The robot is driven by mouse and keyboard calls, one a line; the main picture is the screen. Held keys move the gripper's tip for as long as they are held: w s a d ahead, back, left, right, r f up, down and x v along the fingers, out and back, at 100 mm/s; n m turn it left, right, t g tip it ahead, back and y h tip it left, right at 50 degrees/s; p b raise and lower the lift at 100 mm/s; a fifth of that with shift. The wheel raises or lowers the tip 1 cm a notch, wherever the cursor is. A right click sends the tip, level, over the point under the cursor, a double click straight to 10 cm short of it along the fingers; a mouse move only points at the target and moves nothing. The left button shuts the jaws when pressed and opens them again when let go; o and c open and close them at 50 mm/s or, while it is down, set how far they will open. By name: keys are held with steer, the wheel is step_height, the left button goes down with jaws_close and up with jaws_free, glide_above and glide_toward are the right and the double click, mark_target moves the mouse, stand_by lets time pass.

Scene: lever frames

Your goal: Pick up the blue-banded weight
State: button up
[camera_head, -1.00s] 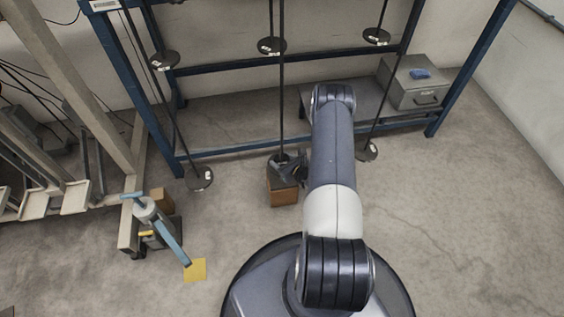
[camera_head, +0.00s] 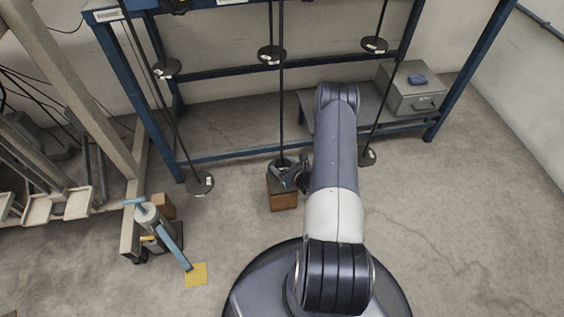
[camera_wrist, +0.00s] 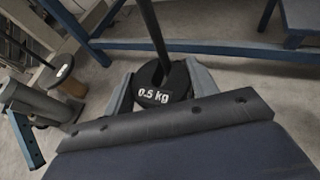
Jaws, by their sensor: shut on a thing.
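In the wrist view, a black slotted disc weight (camera_wrist: 163,88) marked "0.5 kg" sits between the two grey fingers of my gripper (camera_wrist: 160,92), which is shut on it. A dark rod rises behind it, at its slot. No blue band shows on this weight from here. In the head view, my gripper (camera_head: 293,177) is beside the lower end of the middle hanging rod (camera_head: 281,100), just above a brown block (camera_head: 283,196). My arm and gripper hide part of the weight there.
Other rods with dark discs hang from the blue frame (camera_head: 107,50), at left (camera_head: 201,183) and right (camera_head: 367,157). A grey box (camera_head: 408,95) stands on a low shelf at right. A stand with a blue lever (camera_head: 170,246) is at left. Floor at right is clear.

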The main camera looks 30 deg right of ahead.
steer(key=s+a+p, duration=0.2)
steer(key=s+a, duration=0.2)
steer(key=s, duration=1.1)
steer(key=shift+a+r, duration=0.15)
steer(key=shift+r, duration=0.1)
steer(key=shift+r+p, duration=0.25)
steer(key=shift+p, duration=0.1)
steer(key=shift+s, duration=0.15)
steer(key=s+a, duration=0.1)
steer(key=s, duration=0.5)
steer(key=shift+a, duration=0.4)
